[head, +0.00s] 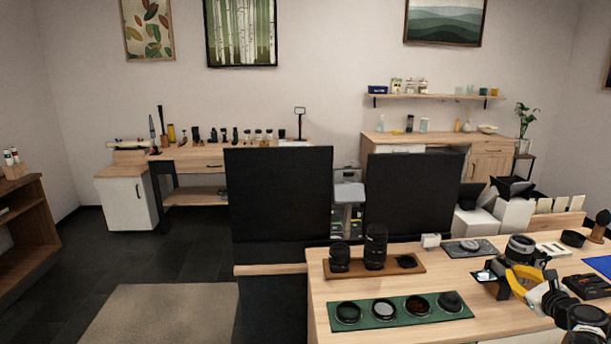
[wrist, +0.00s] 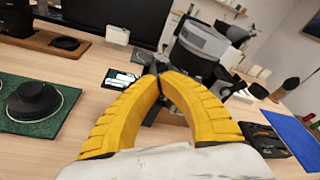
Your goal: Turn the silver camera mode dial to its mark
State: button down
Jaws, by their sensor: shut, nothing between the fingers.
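My gripper (head: 511,275) has yellow fingers and is at the right of the table in the head view. In the wrist view its fingertips (wrist: 158,72) meet, with nothing visible between them. A round dark body with a silver band (head: 520,246) stands just behind the fingers. It is large in the wrist view (wrist: 203,42), beyond and right of the tips. I cannot tell whether this silver part is the mode dial, and no mark is legible. A small dark stand part shows behind the fingertips, partly hidden by them; contact is unclear.
A green mat (head: 320,325) with several round lens items lies at the front left of the table. A wooden tray (head: 328,272) holds two upright lenses. A grey mat (head: 488,250) lies behind my gripper. A black box (head: 588,286) and blue mat (wrist: 296,126) are to the right.

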jog(key=shift+s+a+f+b, duration=0.1)
jog(key=shift+a+f+b, duration=0.45)
jog(key=shift+b, duration=0.85)
jog(key=shift+a+r, duration=0.1)
jog(key=shift+r, duration=0.05)
jog(key=v, duration=0.5)
jog(key=shift+s+f+b, duration=0.3)
jog(key=shift+s, duration=0.2)
